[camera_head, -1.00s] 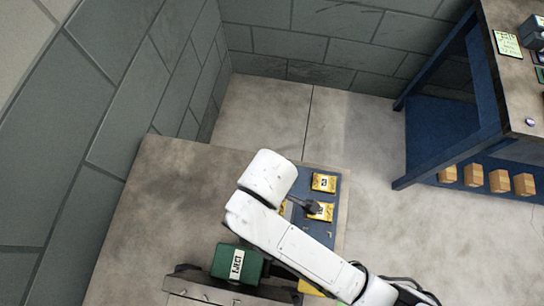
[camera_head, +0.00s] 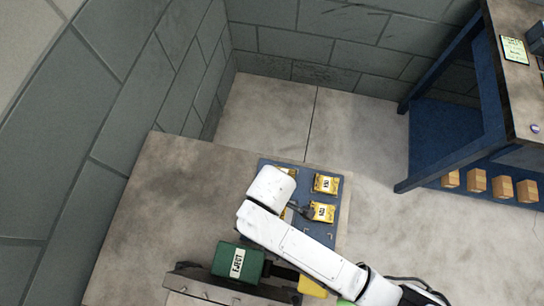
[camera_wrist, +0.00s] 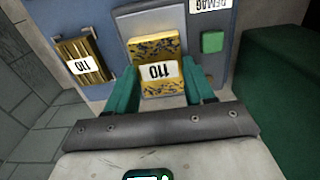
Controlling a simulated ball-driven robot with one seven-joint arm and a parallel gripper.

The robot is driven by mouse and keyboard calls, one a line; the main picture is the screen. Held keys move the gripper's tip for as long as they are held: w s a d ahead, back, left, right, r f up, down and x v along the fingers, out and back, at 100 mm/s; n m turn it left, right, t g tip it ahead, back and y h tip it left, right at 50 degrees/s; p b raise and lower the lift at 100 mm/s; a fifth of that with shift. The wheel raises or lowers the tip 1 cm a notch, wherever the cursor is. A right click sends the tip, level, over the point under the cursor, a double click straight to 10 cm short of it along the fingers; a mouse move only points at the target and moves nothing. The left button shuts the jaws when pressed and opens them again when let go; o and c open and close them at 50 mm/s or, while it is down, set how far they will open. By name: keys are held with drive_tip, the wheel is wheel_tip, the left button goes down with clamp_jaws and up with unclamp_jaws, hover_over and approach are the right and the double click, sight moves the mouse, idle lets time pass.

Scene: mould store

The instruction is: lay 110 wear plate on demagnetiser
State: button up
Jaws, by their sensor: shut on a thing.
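My gripper (camera_wrist: 160,86), with two green fingers in the wrist view, is shut on a yellow, dark-speckled wear plate (camera_wrist: 153,48) with a white 110 label. The grey block of the demagnetiser (camera_wrist: 158,22) is just beyond the plate, beside an upside-down DEMAG label (camera_wrist: 209,5) and a green button (camera_wrist: 212,42). The plate overlaps the block's near part in the picture; I cannot tell whether they touch. In the head view my white arm hides the held plate and most of the gripper.
Another yellow plate, ribbed and labelled 110 (camera_wrist: 83,60), lies left on the blue board (camera_wrist: 108,18). The head view shows yellow labelled plates (camera_head: 326,184) on this board and a green EJECT box (camera_head: 238,262). A blue-framed bench (camera_head: 455,150) stands right.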

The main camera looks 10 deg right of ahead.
drive_tip(key=shift+f, duration=0.15)
drive_tip(key=o, duration=1.1)
drive_tip(key=shift+o, duration=0.2)
wheel_tip(320, 180, up, 12)
drive_tip(key=p, duration=0.1)
drive_tip(key=shift+r+p, duration=0.25)
drive_tip(key=shift+p, duration=0.05)
